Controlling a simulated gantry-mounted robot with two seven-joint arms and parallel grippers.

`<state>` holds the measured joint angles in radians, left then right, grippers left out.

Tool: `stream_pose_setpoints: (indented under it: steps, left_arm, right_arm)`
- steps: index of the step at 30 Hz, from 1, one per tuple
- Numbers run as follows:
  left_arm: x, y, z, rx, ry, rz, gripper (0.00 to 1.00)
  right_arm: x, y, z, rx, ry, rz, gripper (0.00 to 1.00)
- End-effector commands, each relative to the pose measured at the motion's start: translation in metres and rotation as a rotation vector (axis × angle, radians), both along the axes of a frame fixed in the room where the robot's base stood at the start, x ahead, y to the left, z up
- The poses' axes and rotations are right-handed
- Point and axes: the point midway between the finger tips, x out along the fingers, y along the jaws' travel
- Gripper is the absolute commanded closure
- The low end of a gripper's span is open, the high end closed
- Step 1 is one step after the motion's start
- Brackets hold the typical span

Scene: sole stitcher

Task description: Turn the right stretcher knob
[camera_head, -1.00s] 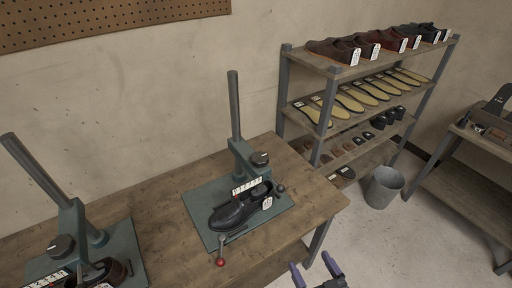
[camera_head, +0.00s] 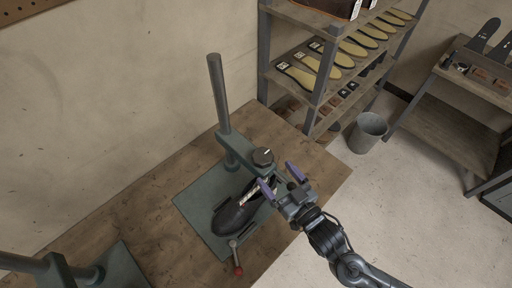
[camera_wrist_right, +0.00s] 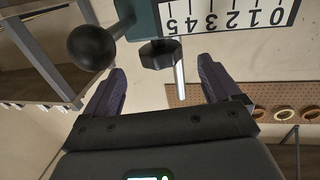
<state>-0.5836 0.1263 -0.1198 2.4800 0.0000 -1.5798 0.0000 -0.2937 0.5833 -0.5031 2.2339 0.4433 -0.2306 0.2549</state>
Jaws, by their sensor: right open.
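The right stretcher (camera_head: 190,203) has a teal base, a tall grey post and a round dark knob (camera_head: 262,157) with a white mark on top. A black shoe (camera_head: 234,216) sits on its base. My right gripper (camera_head: 279,179) is open, with purple fingertips just short of the knob and over the shoe's heel end. In the right wrist view, a dark faceted knob (camera_wrist_right: 160,54) shows ahead of the open fingers, roughly between them; no contact shows. I cannot tell whether it is the same knob. My left gripper is not in view.
A black ball (camera_wrist_right: 91,47) and a white number scale (camera_wrist_right: 227,17) lie close to the fingers. A red-tipped lever (camera_head: 238,270) is at the base's front. Another stretcher (camera_head: 122,270) is at lower left. A shoe shelf (camera_head: 292,60) and a bin (camera_head: 368,132) stand beyond the bench.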

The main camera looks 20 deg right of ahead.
Motion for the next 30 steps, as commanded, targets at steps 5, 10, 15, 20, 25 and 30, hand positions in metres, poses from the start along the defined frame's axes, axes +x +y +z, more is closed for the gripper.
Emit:
stream_pose_setpoints:
  steps: [5,10,15,20,25,30]
  left_arm:
    - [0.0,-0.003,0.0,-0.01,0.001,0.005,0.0]
    - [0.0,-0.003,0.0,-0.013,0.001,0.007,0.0]
    - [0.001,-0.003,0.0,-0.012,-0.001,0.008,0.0]
    - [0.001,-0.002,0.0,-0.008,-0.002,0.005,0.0]
    - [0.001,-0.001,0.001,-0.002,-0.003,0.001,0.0]
    - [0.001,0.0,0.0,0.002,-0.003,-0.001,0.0]
  right_arm:
    - [0.026,0.006,0.002,-0.001,-0.004,-0.001,0.1]
    - [0.053,0.012,0.001,0.0,-0.003,-0.001,0.1]
    - [0.074,0.017,0.001,-0.001,-0.002,0.0,0.1]
    - [0.086,0.021,0.001,0.0,-0.001,0.0,0.1]
    - [0.091,0.022,0.001,0.0,-0.001,0.0,0.1]
    - [0.091,0.022,0.001,0.0,0.0,0.0,0.1]
